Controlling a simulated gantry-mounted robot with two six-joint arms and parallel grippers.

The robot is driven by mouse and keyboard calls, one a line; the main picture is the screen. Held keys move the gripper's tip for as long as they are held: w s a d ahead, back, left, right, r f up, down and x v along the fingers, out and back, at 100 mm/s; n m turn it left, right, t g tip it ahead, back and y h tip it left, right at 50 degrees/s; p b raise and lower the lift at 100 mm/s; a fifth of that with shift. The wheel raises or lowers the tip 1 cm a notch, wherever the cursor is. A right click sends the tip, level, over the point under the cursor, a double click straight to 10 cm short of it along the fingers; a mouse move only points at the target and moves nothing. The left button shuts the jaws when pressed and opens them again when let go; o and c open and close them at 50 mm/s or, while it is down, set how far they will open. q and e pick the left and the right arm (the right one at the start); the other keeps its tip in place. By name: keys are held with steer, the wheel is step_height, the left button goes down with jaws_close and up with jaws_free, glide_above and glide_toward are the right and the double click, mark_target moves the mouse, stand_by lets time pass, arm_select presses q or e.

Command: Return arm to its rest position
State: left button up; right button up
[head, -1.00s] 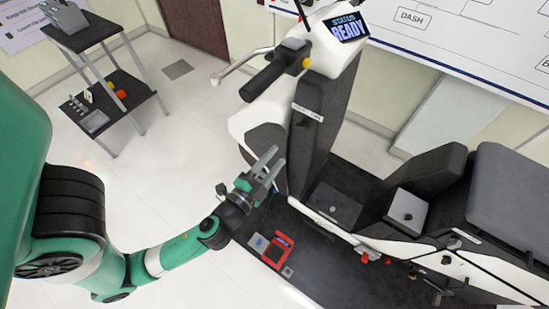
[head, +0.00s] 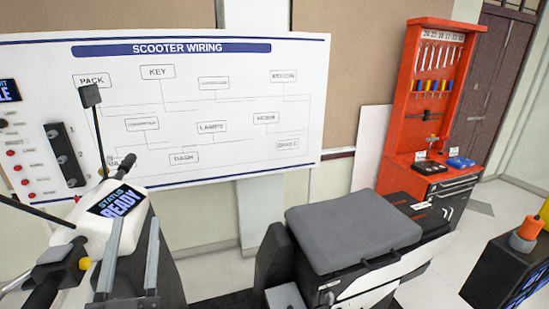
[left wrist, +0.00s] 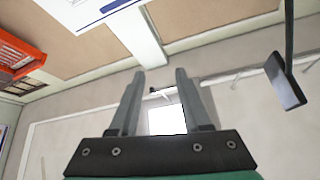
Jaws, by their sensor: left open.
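My left gripper (head: 134,214) shows at the lower left of the head view, its two grey fingers pointing up and standing apart. It is open, with nothing between the fingers. In the picture it overlaps the scooter's front body, just below and beside the dash screen (head: 117,201) that reads READY; I cannot tell the gap in depth. In the left wrist view the same gripper (left wrist: 160,73) points up toward the ceiling and wall, its fingers spread and empty. The rest of the left arm is out of the head view. My right gripper is not seen.
The scooter's grey seat (head: 352,226) fills the lower middle. A mirror (head: 90,96) on a thin stalk rises near the gripper, and shows in the wrist view (left wrist: 285,82). A wiring board (head: 240,120) hangs behind. A red tool cabinet (head: 421,95) stands at right.

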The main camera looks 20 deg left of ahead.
arm_select(q)
steer(key=s+d+r+m+t+h+p, duration=0.1)
steer(key=d+r+t+h, duration=0.1)
steer(key=d+r+h, duration=0.4)
steer(key=s+d+r+m+t+h+p, duration=0.15)
steer(key=r+h, duration=0.25)
steer(key=r, duration=0.4)
steer(key=s+d+r+m+t+h+p, duration=0.1)
steer(key=d+r+t+h, duration=0.2)
steer(key=d+r+h, duration=0.3)
step_height(320, 180, up, 29)
steer(key=a+y+p, duration=0.1)
steer(key=p, duration=2.7)
steer(key=shift+w+a+r, duration=0.15)
steer(key=shift+w+a, duration=0.15)
